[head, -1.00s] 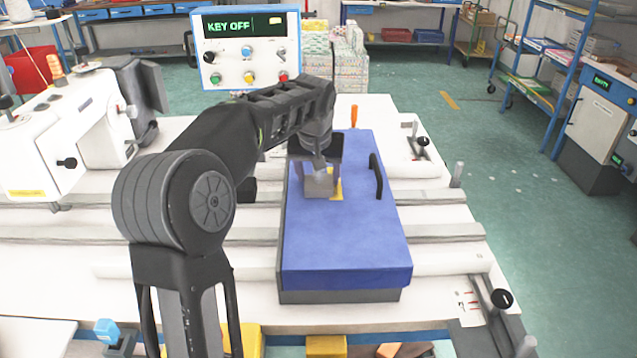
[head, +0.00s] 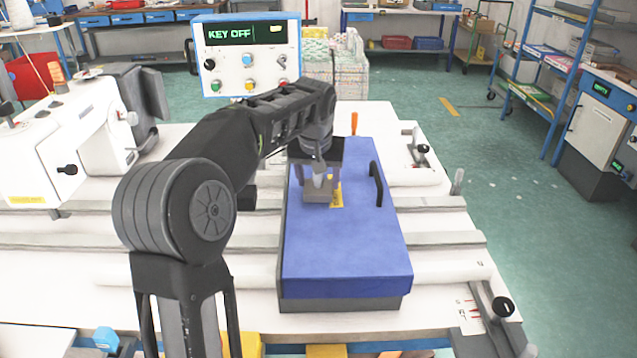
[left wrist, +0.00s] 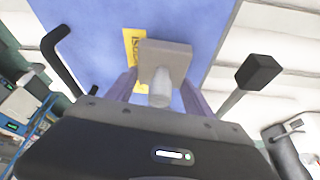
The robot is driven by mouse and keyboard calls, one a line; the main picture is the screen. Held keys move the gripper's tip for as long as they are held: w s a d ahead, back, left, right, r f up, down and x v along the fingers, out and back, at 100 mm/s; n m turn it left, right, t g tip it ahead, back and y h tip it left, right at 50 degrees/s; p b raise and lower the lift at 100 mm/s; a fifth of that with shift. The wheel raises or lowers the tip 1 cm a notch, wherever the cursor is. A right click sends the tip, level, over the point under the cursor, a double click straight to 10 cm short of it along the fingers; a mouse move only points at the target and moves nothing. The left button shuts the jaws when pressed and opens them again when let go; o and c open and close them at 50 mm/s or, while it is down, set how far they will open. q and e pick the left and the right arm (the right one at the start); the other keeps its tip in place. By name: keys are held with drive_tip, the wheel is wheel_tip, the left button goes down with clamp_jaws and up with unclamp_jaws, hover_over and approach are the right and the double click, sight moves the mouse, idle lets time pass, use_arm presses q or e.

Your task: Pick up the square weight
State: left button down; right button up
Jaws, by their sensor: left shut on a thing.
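The square weight (left wrist: 167,58) is a grey-beige block with a pale round knob (left wrist: 160,92) in the left wrist view. In the head view the weight (head: 319,195) is over the upper part of the blue-topped box (head: 345,245), beside a yellow label (head: 337,194). My left gripper (head: 320,180) is above the blue top, its fingers down at the weight's knob and shut on it. The arm and gripper hide part of the weight. Whether the weight touches the blue surface cannot be told. My right gripper is not in view.
A black handle (head: 376,184) stands on the right of the blue top. An orange-handled tool (head: 354,123) is just behind it. A white sewing machine (head: 75,140) stands at the left, and a control panel (head: 248,55) at the back. Rails cross the white table.

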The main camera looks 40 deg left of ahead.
use_arm(q)
wheel_tip(320, 180, up, 9)
drive_tip(key=shift+r+p, duration=0.15)
drive_tip(key=shift+p, duration=0.2)
